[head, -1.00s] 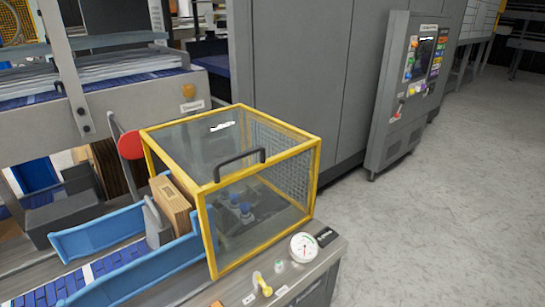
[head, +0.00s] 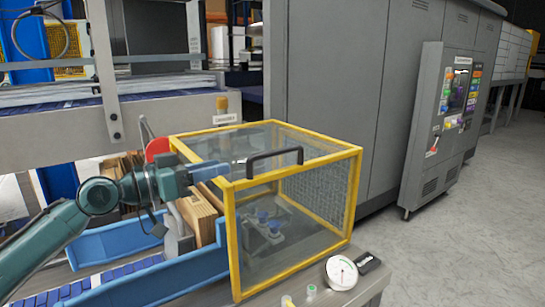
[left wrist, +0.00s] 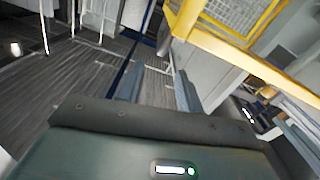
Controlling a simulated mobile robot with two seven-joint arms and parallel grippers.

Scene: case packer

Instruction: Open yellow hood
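The yellow hood (head: 296,264) is a clear box with a yellow frame, sitting down over the end of the conveyor in the head view. A dark handle (head: 274,157) stands on its top front edge. My left gripper (head: 224,169) is at the hood's left top edge, with its fingers pointing right toward the handle and a short gap left. In the left wrist view my left gripper (left wrist: 160,88) has its two fingers apart with nothing between them. Part of the yellow frame (left wrist: 222,46) shows at upper right there. My right gripper is not in view.
A blue-walled conveyor (head: 188,277) with cardboard pieces (head: 198,215) runs in from the left under my arm. A round gauge (head: 341,272) sits in front of the hood. A grey control cabinet (head: 428,140) stands at the right, with open floor (head: 480,240) beside it.

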